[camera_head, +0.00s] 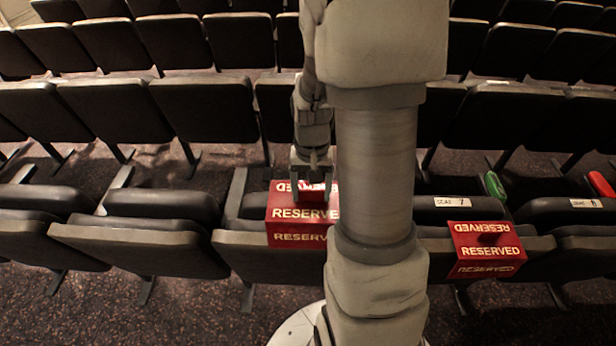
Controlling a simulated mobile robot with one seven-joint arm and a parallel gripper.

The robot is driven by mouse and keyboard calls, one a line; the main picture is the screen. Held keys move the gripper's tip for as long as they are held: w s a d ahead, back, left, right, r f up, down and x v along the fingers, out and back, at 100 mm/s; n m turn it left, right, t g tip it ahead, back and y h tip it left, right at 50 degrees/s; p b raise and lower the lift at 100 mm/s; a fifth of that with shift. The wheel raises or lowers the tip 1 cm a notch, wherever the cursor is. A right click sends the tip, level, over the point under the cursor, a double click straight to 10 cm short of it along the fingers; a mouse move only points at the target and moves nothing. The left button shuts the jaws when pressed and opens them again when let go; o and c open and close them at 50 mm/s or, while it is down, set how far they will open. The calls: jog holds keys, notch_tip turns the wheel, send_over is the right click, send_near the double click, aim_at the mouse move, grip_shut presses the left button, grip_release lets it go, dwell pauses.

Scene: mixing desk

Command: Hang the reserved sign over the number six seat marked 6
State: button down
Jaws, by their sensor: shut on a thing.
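A red RESERVED sign (288,228) with white lettering is at my gripper (313,178), just left of the arm column. My gripper points down and is shut on the sign's top. To the right, a seat label (457,201) seems to read 7.
A second red RESERVED sign (485,262) hangs on a seat right of my arm. Another label (585,203) is at far right. Rows of black seats fill the background.

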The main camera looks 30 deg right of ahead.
jog(key=shift+w+d, duration=0.1)
jog(key=shift+w, duration=0.1)
notch_tip(320, 180, down, 16)
jog(key=b, duration=1.3)
jog(key=shift+f, duration=0.1)
grip_release()
notch_tip(320, 180, up, 18)
jog(key=p, duration=0.4)
jog(key=shift+f, duration=0.25)
